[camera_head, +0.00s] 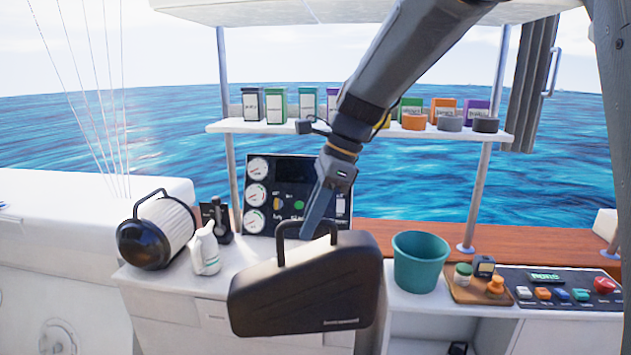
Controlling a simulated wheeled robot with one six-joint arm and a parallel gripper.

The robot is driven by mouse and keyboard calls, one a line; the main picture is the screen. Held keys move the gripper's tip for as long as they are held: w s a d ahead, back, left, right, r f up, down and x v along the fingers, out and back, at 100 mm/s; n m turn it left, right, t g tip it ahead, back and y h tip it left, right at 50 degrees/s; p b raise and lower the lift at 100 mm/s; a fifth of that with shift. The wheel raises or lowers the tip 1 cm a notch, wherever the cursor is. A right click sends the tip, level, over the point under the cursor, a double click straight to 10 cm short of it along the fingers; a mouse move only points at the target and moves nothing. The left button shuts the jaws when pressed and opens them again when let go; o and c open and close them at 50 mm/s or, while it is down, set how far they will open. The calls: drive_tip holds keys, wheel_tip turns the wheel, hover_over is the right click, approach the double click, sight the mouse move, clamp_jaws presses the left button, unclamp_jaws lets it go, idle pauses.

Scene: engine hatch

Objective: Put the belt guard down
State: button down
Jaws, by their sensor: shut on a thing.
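The belt guard (305,285) is a dark, rounded case with a loop handle on top. It hangs tilted in front of the white counter (215,296), its right end higher than its left. My gripper (308,232) reaches down from the upper right and is shut on the guard near its handle. The exact contact of the fingers is partly hidden behind the guard's top edge. The guard covers part of the counter front and the cabinet below. I cannot tell how far it is from the counter.
A black-and-white cylinder (160,230), a white bottle (205,250) and a gauge panel (287,196) stand at the counter's left and back. A teal bucket (420,264) stands to the right, beside a small wooden tray (462,293) and a button panel (562,290). A shelf (262,128) holds boxes above.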

sight(353, 281)
drive_tip(key=d+f+n+g+h, duration=0.1)
drive_tip(key=d+f+n, duration=0.4)
drive_tip(key=f, duration=0.6)
drive_tip(key=s+d+f+n+g+h, duration=0.1)
drive_tip(key=d+f+n, duration=0.5)
drive_tip(key=f, duration=0.6)
drive_tip(key=d+f+n+g+h, duration=0.1)
drive_tip(key=d+f+n+h, duration=0.1)
drive_tip(key=d+f+n, duration=0.4)
drive_tip(key=d+f, duration=0.3)
drive_tip(key=f, duration=0.3)
drive_tip(key=shift+s+d+g+h, duration=0.15)
drive_tip(key=shift+d+g+h, duration=0.15)
drive_tip(key=shift+d+g, duration=0.1)
drive_tip(key=shift+r, duration=0.1)
